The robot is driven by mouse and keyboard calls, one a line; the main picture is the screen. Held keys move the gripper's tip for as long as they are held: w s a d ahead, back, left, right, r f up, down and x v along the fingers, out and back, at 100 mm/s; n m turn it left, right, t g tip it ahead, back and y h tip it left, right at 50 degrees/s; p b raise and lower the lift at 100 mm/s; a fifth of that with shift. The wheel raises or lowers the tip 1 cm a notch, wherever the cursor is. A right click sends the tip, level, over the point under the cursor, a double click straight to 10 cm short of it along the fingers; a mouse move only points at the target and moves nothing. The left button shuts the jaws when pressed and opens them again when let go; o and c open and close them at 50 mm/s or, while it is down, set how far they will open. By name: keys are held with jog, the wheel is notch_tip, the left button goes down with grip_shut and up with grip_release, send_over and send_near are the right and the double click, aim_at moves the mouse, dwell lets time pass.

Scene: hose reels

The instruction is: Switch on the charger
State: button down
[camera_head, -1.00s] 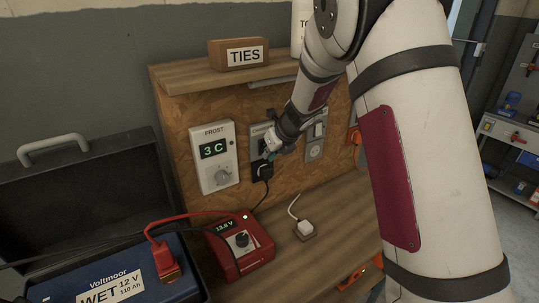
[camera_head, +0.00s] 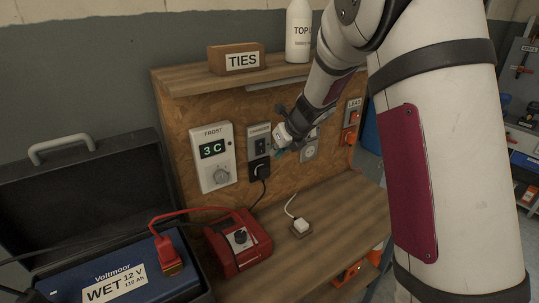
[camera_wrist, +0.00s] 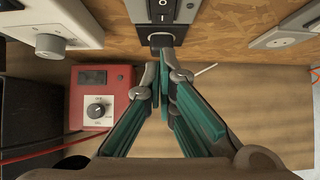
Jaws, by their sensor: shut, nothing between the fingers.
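The red charger (camera_head: 240,248) stands on the bench beside the battery. Its knob shows in both views, and its display looks dark in the wrist view (camera_wrist: 100,98). The grey switch plate labelled CHARGER (camera_head: 258,134) is on the chipboard panel; its rocker, with O and I marks, is partly cut off at the top of the wrist view (camera_wrist: 163,10). A black plug (camera_head: 260,169) sits in the socket below the rocker. My gripper (camera_wrist: 164,60) is shut and empty. In the head view my gripper is just right of the switch plate, apparently clear of it.
A FROST thermostat (camera_head: 213,165) reading 3 C is left of the switch. Another grey socket (camera_head: 309,150) is to the right. A blue battery (camera_head: 125,275) with a red clamp, a white plug (camera_head: 301,226) and cables lie below. A shelf with a TIES box (camera_head: 237,58) overhangs the panel.

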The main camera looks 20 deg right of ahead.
jog(key=v, duration=0.7)
jog(key=shift+s, duration=0.15)
jog(key=f+b, duration=0.1)
jog(key=b, duration=0.2)
jog(key=shift+d+f, duration=0.15)
jog(key=shift+s, duration=0.3)
jog(key=shift+w, duration=0.1)
